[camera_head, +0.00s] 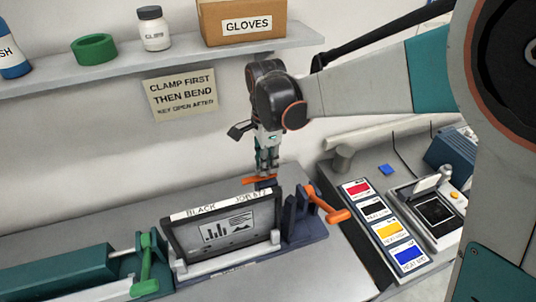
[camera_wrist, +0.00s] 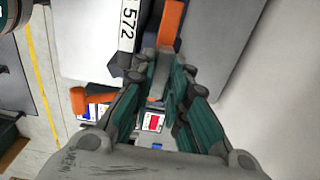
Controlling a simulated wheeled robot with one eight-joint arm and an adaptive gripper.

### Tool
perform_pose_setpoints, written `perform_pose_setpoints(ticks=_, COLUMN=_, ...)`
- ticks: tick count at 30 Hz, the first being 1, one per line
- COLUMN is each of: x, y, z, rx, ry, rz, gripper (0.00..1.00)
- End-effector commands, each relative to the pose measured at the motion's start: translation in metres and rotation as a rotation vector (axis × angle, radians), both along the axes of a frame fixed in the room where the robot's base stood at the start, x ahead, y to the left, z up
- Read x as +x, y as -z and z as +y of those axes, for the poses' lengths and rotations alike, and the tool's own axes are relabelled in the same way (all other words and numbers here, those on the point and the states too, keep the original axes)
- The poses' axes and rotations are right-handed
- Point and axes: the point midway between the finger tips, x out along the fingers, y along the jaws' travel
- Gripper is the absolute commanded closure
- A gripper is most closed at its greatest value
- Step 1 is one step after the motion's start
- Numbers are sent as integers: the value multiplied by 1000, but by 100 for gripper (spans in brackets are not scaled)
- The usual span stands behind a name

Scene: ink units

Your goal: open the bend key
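A sign on the wall reads "CLAMP FIRST THEN BEND KEY OPEN AFTER". Two orange handles belong to a bench fixture (camera_head: 303,236). One is an orange bar (camera_head: 260,181) behind the black panel; the other is an orange lever (camera_head: 330,206) at the right. I cannot tell which is the bend key. My gripper (camera_head: 267,171) points down at the orange bar, its fingertips at or just above it.
The upright black panel (camera_head: 225,228) stands in front of my gripper. A green clamp handle (camera_head: 146,263) is at the left. A row of coloured cards (camera_head: 382,226) lies at the right. A shelf (camera_head: 185,60) with a box and bottles hangs above.

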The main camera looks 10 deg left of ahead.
Motion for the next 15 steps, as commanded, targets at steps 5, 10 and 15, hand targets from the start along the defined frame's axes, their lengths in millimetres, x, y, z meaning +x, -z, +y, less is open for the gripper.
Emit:
perform_pose_setpoints(ticks=5, x=1, y=0, z=0, rx=0, ry=1, rz=-1, gripper=65)
perform_pose_setpoints(ticks=10, x=0, y=0, z=0, rx=0, ry=0, rz=-1, gripper=65)
perform_pose_setpoints(ticks=15, x=0, y=-6, z=0, rx=0, ry=0, rz=-1, gripper=65)
